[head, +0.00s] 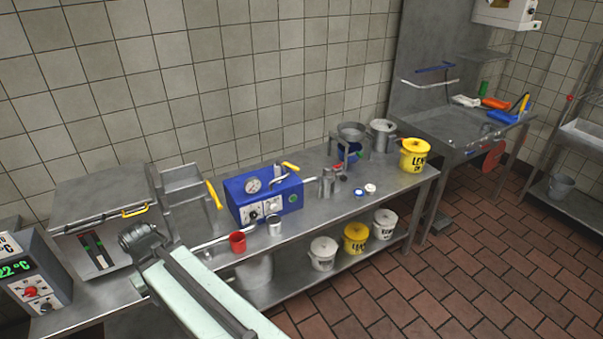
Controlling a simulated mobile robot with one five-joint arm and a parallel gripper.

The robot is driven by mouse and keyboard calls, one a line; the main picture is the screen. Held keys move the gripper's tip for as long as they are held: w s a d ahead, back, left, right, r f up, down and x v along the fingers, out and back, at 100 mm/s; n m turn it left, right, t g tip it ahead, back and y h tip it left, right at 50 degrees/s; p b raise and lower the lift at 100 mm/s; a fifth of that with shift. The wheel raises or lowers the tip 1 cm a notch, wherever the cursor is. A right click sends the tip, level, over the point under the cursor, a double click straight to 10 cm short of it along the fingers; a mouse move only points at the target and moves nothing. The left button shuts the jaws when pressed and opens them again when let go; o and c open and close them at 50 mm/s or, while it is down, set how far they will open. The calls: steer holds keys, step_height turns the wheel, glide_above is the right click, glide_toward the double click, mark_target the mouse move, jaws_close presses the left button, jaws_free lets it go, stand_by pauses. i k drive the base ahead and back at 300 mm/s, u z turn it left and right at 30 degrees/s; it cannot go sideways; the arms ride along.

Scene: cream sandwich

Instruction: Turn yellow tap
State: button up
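A yellow tap handle (290,166) sits at the top right of the blue machine (264,198), above a curved metal spout. The machine has a round dial and knobs on its front and stands on the steel counter (318,197). Another yellow lever (214,195) is on the steel unit left of the machine. I cannot tell from the picture alone which one is meant. Part of my arm shows at the bottom, in front of the counter and apart from both handles. My gripper's fingers cannot be made out in this view.
A yellow bucket (414,155) stands at the counter's right end. Several buckets fill the lower shelf.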

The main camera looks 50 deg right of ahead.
mark_target(285, 165)
steer(key=z, duration=0.2)
steer(key=i, duration=0.85)
steer(key=u, duration=0.1)
